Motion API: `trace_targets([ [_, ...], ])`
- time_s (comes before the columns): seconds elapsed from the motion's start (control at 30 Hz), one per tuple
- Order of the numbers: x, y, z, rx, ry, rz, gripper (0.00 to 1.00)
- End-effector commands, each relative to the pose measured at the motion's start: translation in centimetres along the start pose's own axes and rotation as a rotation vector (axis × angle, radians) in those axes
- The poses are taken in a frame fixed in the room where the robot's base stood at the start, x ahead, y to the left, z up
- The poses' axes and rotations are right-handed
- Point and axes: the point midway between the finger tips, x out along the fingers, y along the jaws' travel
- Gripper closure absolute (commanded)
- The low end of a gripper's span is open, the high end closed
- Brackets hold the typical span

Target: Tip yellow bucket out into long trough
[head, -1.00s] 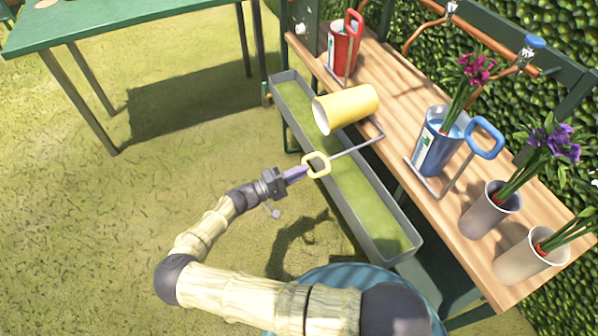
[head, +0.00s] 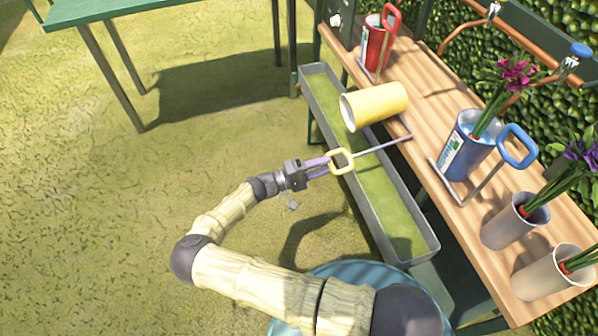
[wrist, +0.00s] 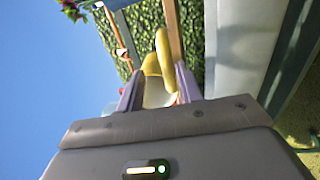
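The yellow bucket (head: 375,107) is tipped on its side, its mouth facing left and slightly down over the long grey trough (head: 411,252). A metal rod runs from its base to a yellow loop handle (head: 341,161). My gripper (head: 329,165) has its purple fingers at this loop and appears shut on it, left of the bucket. The wrist view shows yellow (wrist: 163,50) between the fingers (wrist: 158,82). The bucket's pale inside is partly visible, with no stream seen leaving it. The trough has a green bottom.
A green table (head: 130,8) stands at upper left. The grass at left is open.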

Motion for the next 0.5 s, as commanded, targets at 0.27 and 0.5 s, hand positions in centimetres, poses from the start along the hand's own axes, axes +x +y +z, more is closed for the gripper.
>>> trace_targets([
  [0.27,-4.3,-0.1,-0.1,0.001,0.004,-0.004,0.64],
  [0.5,-9.1,-0.1,-0.1,0.000,0.004,-0.004,0.64],
])
